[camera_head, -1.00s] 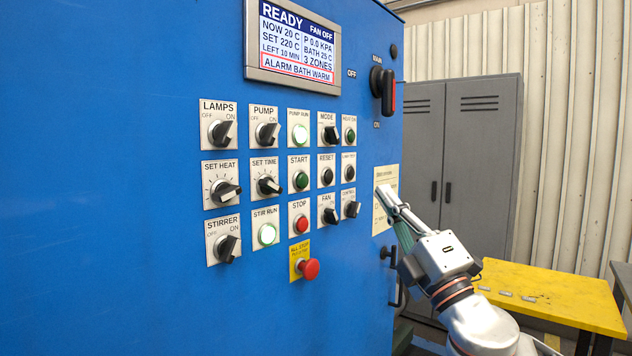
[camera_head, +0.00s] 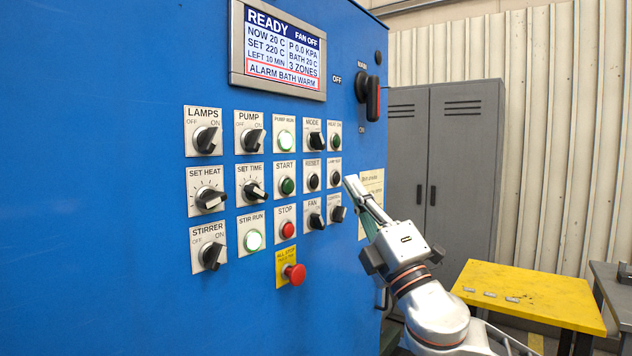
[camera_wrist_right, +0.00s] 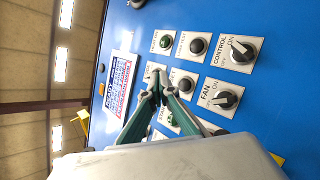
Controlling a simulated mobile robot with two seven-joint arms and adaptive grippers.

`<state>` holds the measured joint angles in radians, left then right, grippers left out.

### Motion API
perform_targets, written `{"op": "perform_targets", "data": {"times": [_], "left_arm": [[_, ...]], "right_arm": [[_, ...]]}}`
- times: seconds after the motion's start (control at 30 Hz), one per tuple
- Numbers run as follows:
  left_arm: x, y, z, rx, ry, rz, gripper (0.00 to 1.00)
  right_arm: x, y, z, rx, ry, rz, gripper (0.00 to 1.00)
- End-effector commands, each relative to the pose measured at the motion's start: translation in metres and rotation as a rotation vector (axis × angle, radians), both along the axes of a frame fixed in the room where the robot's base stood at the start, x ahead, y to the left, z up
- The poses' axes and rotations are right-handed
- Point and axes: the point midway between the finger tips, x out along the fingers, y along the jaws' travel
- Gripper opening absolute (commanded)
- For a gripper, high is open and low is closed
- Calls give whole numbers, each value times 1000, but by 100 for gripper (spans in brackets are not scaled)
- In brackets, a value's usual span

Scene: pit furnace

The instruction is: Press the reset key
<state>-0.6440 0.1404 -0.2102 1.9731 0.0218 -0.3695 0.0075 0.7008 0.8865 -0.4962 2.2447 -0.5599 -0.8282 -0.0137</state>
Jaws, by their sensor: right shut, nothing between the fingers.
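The reset key (camera_head: 313,181) is a round black button under a RESET label on the blue panel, right of the green START button. It also shows in the right wrist view (camera_wrist_right: 187,85), just beside the fingertips. My right gripper (camera_head: 350,181) is shut and empty. Its tips appear right of the reset key in the head view, near the lamp test button (camera_head: 336,178). In the right wrist view the closed fingers (camera_wrist_right: 160,88) cover part of the mode switch area. I see no contact with the key. My left gripper is not in view.
The display (camera_head: 283,50) reads READY with ALARM BATH WARM. The fan knob (camera_head: 315,221), mode knob (camera_head: 315,140) and START button (camera_head: 287,186) surround the key. A red all-stop button (camera_head: 295,274) sticks out below. A yellow table (camera_head: 540,290) and grey cabinet (camera_head: 455,170) stand right.

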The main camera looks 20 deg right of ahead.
Motion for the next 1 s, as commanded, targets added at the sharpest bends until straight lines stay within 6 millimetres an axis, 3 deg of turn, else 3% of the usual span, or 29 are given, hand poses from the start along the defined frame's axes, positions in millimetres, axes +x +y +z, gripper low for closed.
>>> {"op": "perform_targets", "data": {"times": [0.4,1.0], "left_arm": [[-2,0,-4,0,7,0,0],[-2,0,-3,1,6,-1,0]], "right_arm": [[37,22,0,0,0,1,0],[41,25,0,-1,0,1,0]]}}
